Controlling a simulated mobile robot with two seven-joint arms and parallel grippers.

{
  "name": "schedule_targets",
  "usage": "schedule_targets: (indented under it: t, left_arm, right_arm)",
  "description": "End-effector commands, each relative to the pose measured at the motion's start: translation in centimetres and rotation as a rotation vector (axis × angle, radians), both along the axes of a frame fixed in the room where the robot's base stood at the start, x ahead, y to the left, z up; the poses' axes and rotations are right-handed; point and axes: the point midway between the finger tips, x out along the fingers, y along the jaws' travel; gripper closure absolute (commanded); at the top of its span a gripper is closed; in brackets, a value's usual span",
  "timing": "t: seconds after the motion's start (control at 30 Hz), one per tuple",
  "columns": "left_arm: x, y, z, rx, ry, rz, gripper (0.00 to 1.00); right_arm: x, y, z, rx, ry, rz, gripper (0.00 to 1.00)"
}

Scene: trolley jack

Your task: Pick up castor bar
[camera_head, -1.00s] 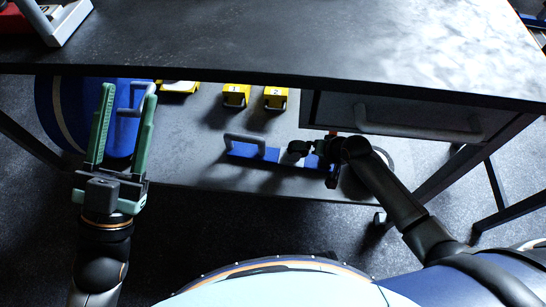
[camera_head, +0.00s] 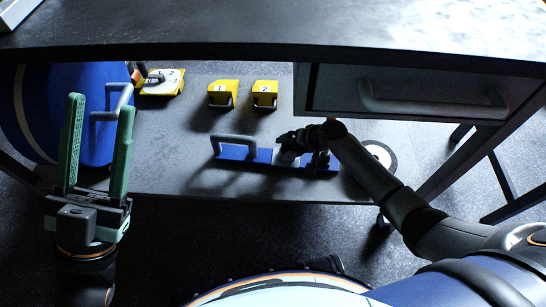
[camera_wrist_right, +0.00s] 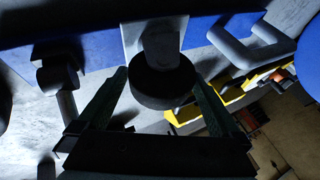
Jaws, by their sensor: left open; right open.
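The castor bar is a long blue bar (camera_head: 233,154) with a grey loop handle near its left end. It lies on the grey lower shelf under the table. My right gripper (camera_head: 297,140) is over the right half of the bar, and the arm hides part of it. In the right wrist view, the open fingers of this gripper (camera_wrist_right: 163,92) stand either side of a dark round wheel (camera_wrist_right: 160,88) on a grey mount on the blue bar (camera_wrist_right: 90,52). Contact cannot be told. My left gripper (camera_head: 96,145) is open and empty at the left, away from the bar.
Yellow blocks marked 1 (camera_head: 222,94) and 2 (camera_head: 264,94) and a yellow-white switch box (camera_head: 162,82) stand behind the bar. A blue drum (camera_head: 60,125) is at left. A drawer (camera_head: 430,90) hangs above right. The tabletop edge (camera_head: 200,53) overhangs the shelf.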

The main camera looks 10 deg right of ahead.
Motion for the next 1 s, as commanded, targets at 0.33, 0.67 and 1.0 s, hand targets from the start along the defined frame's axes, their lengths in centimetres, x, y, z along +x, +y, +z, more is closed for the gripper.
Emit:
schedule_targets:
  t: [0.33,0.67,1.0]
  left_arm:
    - [0.01,-0.03,-0.11,0.002,0.001,0.001,0.5]
    - [0.01,-0.04,-0.13,0.002,0.001,0.001,0.5]
    - [0.02,-0.03,-0.13,0.001,0.003,0.001,0.5]
  right_arm:
    - [0.13,0.1,-0.08,0.0,-0.002,0.001,0.09]
    - [0.12,0.09,-0.1,0.0,-0.001,0.001,0.46]
    - [0.11,0.09,-0.1,0.0,-0.001,0.001,0.84]
